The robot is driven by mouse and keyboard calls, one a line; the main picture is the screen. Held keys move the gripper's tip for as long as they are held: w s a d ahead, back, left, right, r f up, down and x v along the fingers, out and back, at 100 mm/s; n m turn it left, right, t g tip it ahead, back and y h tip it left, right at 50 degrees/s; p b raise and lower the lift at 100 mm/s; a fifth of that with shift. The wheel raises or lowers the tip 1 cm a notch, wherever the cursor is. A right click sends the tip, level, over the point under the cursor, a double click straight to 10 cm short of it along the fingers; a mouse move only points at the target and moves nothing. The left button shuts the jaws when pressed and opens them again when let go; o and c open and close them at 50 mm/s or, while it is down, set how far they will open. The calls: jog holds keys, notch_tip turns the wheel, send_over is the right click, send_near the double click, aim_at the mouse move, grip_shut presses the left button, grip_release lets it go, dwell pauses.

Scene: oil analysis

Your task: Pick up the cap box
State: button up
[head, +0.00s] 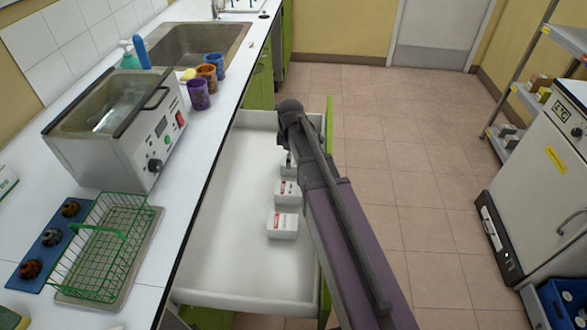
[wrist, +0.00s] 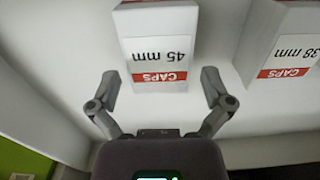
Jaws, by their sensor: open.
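A white cap box (wrist: 158,45) with a red band, reading "CAPS 45 mm" upside down, fills the upper middle of the wrist view. My gripper (wrist: 160,78) is open. Its fingertips stand left and right of the box's near end, with gaps showing on both sides. A second cap box (wrist: 290,50), marked 38 mm, is to the right. In the head view, white cap boxes (head: 283,224) (head: 287,190) stand in a row in the open drawer. My arm reaches over them and hides most of the gripper and the far end of the row.
The white drawer (head: 225,240) is pulled out beside the counter; its left part is bare. A water bath (head: 120,125), a green wire basket (head: 105,240) and several cups (head: 199,95) stand on the counter. A white appliance (head: 540,190) is at right. The tiled floor between is clear.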

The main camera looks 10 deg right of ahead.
jog(key=shift+w+f+b, duration=0.1)
jog(key=shift+f+b, duration=1.4)
jog(key=shift+f, duration=0.3)
jog(key=shift+c, duration=0.2)
jog(key=c, duration=0.9)
